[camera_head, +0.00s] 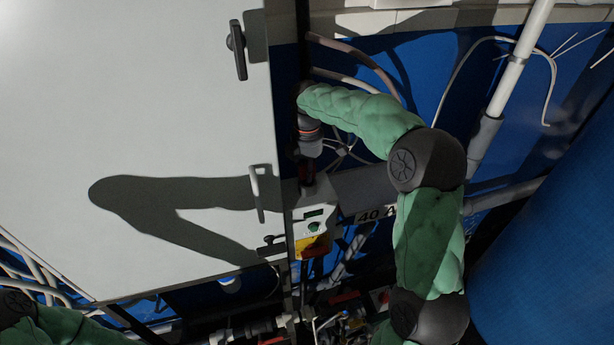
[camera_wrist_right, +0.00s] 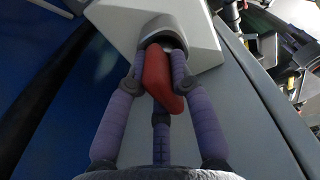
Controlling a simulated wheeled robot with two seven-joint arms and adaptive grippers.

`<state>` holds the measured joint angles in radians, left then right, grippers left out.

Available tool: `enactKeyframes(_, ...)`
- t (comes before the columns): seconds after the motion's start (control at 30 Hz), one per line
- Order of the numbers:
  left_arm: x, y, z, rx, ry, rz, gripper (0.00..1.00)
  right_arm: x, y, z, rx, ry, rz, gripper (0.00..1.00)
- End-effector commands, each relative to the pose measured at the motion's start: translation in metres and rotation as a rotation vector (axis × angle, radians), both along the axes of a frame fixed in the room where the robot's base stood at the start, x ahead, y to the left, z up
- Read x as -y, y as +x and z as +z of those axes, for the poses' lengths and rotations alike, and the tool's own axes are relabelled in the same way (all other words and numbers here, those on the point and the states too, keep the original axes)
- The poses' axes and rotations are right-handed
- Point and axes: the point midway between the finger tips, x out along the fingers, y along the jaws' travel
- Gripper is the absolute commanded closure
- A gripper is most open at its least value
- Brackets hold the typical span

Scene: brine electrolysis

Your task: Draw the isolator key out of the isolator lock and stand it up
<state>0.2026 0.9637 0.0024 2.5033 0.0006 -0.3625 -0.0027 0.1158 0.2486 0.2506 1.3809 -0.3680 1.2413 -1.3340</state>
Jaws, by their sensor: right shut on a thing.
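The red isolator key (camera_wrist_right: 160,78) is between the purple-padded fingers of my right gripper (camera_wrist_right: 164,58) in the right wrist view. The gripper is shut on it. The key's far end meets a round grey collar, the isolator lock (camera_wrist_right: 188,20), on a pale housing. How deep it sits there is hidden by the fingers. In the head view my right gripper (camera_head: 307,172) points down at the pale isolator housing, and the key is too dark and small there to make out. My left gripper is not in view; only part of the left arm shows at the lower left.
A large pale cabinet door (camera_head: 130,100) with dark handles stands left of the gripper. A small unit with a green button (camera_head: 314,228) is just below. Pipes and loose cables run at the right, beside a blue drum (camera_head: 560,230). Clutter lies at the bottom.

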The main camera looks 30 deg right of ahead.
Motion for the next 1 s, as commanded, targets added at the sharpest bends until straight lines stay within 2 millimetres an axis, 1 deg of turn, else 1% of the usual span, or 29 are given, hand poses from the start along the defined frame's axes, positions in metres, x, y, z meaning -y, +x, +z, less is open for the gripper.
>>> enactKeyframes(1.0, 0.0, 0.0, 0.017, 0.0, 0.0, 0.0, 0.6, 0.0, 0.0, 0.021, 0.001, 0.0, 0.0, 1.0)
